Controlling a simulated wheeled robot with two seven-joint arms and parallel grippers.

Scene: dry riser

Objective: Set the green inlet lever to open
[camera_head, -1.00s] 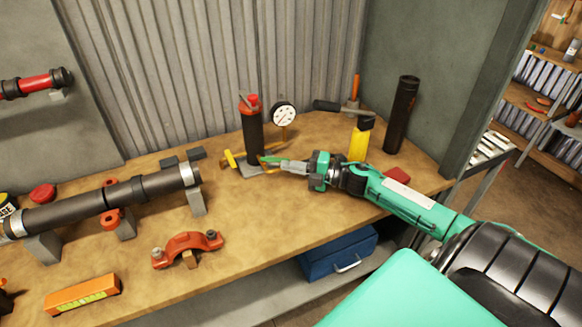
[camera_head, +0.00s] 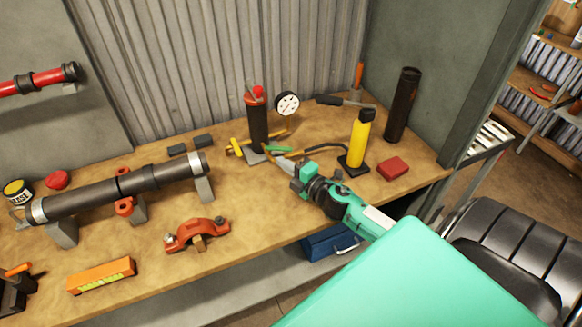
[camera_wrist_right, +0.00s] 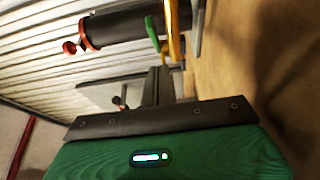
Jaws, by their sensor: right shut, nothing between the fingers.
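The green inlet lever (camera_head: 279,149) is a short bar low beside a dark upright cylinder with a red top (camera_head: 257,118) on the workbench. It also shows in the right wrist view (camera_wrist_right: 152,33), beside a yellow-orange bar. My right gripper (camera_head: 276,162) is shut and empty, its fingertips just in front of the lever. In the right wrist view the shut fingers (camera_wrist_right: 158,88) point toward the lever, with a gap seen between. A yellow handle (camera_head: 235,147) is on the cylinder's left side. My left gripper is not in view.
A round gauge (camera_head: 287,104) stands behind the lever. A yellow cylinder (camera_head: 361,138) on a dark base and a red block (camera_head: 393,168) are to the right. A dark pipe (camera_head: 120,188) on supports lies left. The bench between the red clamp (camera_head: 196,233) and my gripper is clear.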

